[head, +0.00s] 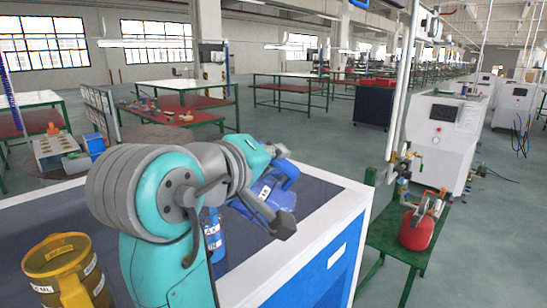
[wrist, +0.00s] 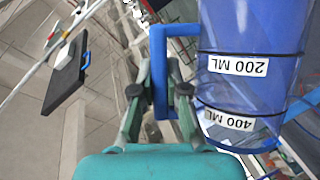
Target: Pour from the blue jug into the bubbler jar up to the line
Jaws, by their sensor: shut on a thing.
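The blue jug (head: 268,197) is held above the blue-and-white bench and leans over to one side in the head view. In the wrist view the see-through blue jug (wrist: 250,28) fills the right, with upside-down 200 ML and 400 ML labels. My gripper (wrist: 159,92) is shut on its blue handle (wrist: 157,50). I cannot tell the liquid level or whether any liquid is flowing. A blue labelled vessel (head: 213,240) stands below, partly hidden by my arm. I cannot tell whether it is the bubbler jar, and no fill line can be made out.
A yellow jug (head: 66,268) stands at the front left of the bench. The bench's white rim (head: 330,222) runs along the right. A red tank (head: 417,230) sits on a green stand beyond it. The bench top right of the labelled vessel looks clear.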

